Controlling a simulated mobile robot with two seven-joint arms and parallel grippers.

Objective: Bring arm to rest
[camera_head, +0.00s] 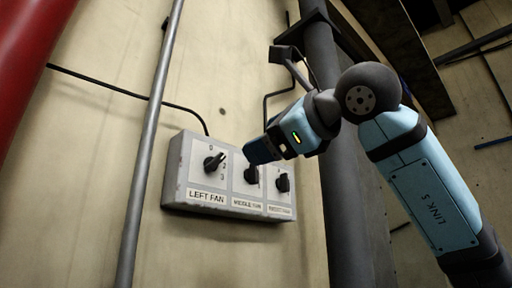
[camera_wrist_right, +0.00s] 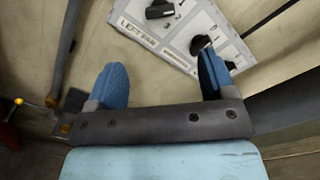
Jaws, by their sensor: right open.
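My right arm comes in from the right in the head view. Its gripper (camera_head: 262,151) is in front of the fan control box (camera_head: 183,180) on the wall, near the middle knob (camera_head: 251,175). In the right wrist view the gripper (camera_wrist_right: 160,82) has its two blue fingers wide apart with nothing between them. The box (camera_wrist_right: 190,25) lies beyond the fingers there. The left fan knob (camera_head: 214,162) points up and right. The right knob (camera_head: 283,183) also shows. The gripper covers part of the middle panel's top. My left gripper is not in view.
A thin grey pipe (camera_head: 150,140) runs down the wall left of the box. A thick dark post (camera_head: 335,130) stands to the right, behind my arm. A red cylinder (camera_head: 25,60) is at the far left. A black cable (camera_head: 110,87) runs to the box.

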